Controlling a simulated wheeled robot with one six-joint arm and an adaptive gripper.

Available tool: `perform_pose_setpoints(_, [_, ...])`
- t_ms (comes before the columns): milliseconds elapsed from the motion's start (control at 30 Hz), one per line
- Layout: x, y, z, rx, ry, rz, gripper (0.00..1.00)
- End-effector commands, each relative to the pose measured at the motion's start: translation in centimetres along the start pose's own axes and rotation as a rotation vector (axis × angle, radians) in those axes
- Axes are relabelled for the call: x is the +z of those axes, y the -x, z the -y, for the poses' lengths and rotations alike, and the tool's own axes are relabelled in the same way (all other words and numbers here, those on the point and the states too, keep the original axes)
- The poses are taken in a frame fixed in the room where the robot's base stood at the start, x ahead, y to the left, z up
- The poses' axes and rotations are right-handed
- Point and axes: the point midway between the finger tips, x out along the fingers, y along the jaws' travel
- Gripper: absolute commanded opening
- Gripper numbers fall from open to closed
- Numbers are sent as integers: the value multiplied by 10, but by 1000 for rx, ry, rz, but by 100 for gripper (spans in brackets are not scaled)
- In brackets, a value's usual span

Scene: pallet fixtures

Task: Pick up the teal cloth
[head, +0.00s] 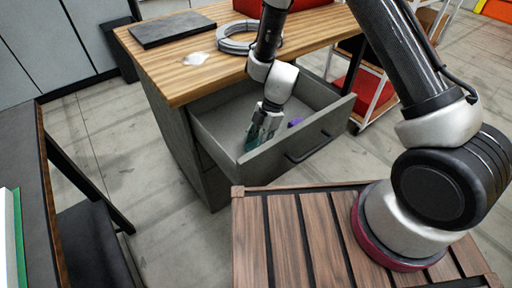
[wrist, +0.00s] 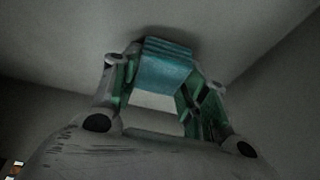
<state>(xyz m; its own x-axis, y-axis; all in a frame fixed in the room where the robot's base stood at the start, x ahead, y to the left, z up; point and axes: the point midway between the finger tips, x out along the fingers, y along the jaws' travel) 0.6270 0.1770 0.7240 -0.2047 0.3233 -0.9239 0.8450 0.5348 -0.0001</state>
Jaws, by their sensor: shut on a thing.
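The teal cloth (wrist: 164,68) shows in the wrist view as a folded teal block between the two fingers of my gripper (wrist: 160,88). My gripper is shut on it. In the head view my gripper (head: 262,127) points down inside the open grey drawer (head: 222,124). Only a small bit of teal (head: 252,143) shows at the fingertips there. The cloth is close to the drawer floor; I cannot tell whether it touches it.
A small purple thing (head: 295,122) lies in the drawer, right of my gripper. The drawer front with its handle (head: 308,148) stands nearer. On the wooden desktop (head: 165,72) above are a dark flat slab (head: 172,29), a white crumpled thing (head: 198,58) and a grey ring-shaped coil (head: 236,38).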

Motion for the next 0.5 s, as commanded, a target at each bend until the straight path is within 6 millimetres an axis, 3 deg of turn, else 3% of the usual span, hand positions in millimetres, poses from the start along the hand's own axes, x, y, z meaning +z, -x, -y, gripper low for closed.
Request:
perform_pose_setpoints(267, [-6,13,-1,3,1,0,22])
perform_pose_setpoints(500, [-25,59,-1,4,4,0,22])
